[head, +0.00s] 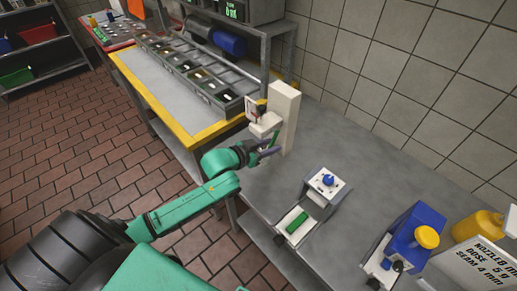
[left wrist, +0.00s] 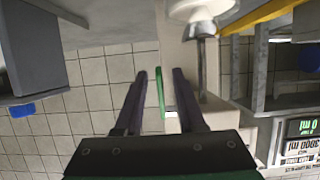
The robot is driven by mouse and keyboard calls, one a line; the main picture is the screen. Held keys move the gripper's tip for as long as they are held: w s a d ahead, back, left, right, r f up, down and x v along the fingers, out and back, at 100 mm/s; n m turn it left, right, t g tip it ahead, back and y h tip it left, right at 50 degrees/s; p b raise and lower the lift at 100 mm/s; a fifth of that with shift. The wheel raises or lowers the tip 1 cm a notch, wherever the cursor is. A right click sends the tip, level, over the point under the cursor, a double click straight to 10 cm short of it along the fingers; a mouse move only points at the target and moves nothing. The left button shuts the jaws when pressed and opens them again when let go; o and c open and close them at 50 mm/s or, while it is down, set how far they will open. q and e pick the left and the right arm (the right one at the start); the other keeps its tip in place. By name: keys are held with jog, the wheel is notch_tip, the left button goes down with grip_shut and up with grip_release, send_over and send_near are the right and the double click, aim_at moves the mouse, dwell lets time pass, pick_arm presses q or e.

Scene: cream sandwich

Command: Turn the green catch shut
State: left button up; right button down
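The green catch (head: 274,136) is a slim bar on the white column machine (head: 284,110) that stands on the grey counter. In the left wrist view the catch (left wrist: 160,92) runs upright in the picture, in the gap between the two fingers. My left gripper (head: 265,148) is at the column's front; it also shows in the left wrist view (left wrist: 160,85). Its dark purple fingers are apart, with visible space on either side of the catch, so it is not gripped. Whether the catch is deeper than the fingertips is hard to tell. My right gripper is out of view.
A small white device with a blue knob (head: 327,180) and a green block (head: 297,222) stands on the counter (head: 255,193). A blue machine with a yellow knob (head: 427,237) is at the right. A yellow-edged table with an ingredient rack (head: 190,68) lies behind left.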

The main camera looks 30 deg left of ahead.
pick_arm(q)
jog(key=v, duration=1.4)
jog(key=shift+b, duration=0.3)
